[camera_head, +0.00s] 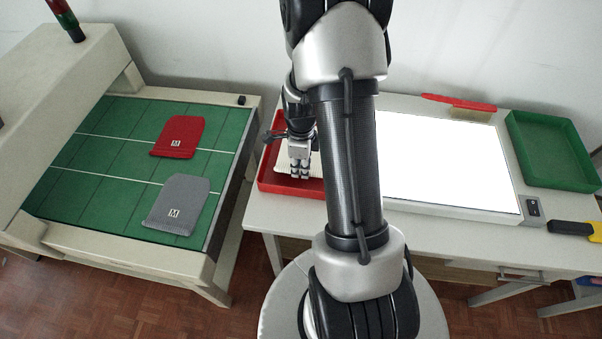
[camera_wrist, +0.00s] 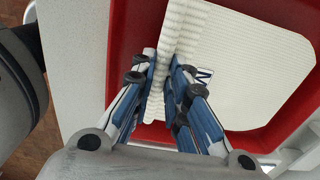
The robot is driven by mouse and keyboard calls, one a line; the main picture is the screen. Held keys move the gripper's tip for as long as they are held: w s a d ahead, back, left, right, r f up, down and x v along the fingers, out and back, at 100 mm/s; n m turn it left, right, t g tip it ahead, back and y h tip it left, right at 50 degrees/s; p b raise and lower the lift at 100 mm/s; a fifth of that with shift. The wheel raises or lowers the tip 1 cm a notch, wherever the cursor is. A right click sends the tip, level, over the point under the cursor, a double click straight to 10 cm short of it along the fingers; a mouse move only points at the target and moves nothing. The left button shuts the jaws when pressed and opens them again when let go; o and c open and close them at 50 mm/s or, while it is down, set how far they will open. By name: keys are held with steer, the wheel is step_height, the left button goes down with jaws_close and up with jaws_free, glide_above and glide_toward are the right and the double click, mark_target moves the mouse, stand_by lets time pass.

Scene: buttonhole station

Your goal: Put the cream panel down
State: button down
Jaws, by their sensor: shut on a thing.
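The cream panel (camera_wrist: 252,55) is a ribbed knit piece with a small dark-and-white label. In the wrist view it lies in or just above a red tray (camera_wrist: 122,65), inside the tray's rim; I cannot tell whether it touches the floor of the tray. My gripper (camera_wrist: 163,90) is shut on the panel's ribbed edge, with that edge pinched between the two fingers. In the head view my gripper (camera_head: 299,172) is over the red tray (camera_head: 270,180) at the left end of the table, and my arm hides much of the panel and tray.
A lit white light panel (camera_head: 445,160) fills the middle of the table. At left, a green bed (camera_head: 105,155) holds a red panel (camera_head: 179,137) and a grey panel (camera_head: 177,205).

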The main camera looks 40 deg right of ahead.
steer(key=shift+f+b, duration=0.35)
steer(key=shift+f, duration=1.1)
steer(key=shift+f, duration=0.1)
steer(key=c, duration=1.6)
jaws_free()
steer(key=shift+o, duration=0.2)
steer(key=a+r+n+t+p, duration=0.1)
steer(key=a+r+n+p, duration=0.15)
steer(key=r, duration=0.85)
steer(key=a+r+n+p, duration=0.2)
steer(key=a+r+n, duration=0.15)
steer(key=r, duration=0.75)
steer(key=s+a+r+n+t, duration=0.3)
steer(key=s+a+r+n, duration=1)
steer(key=n, duration=0.8)
steer(key=shift+s+a+r+n+t, duration=0.2)
steer(key=shift+s+a+n+t, duration=0.1)
steer(key=shift+s+a+n, duration=0.25)
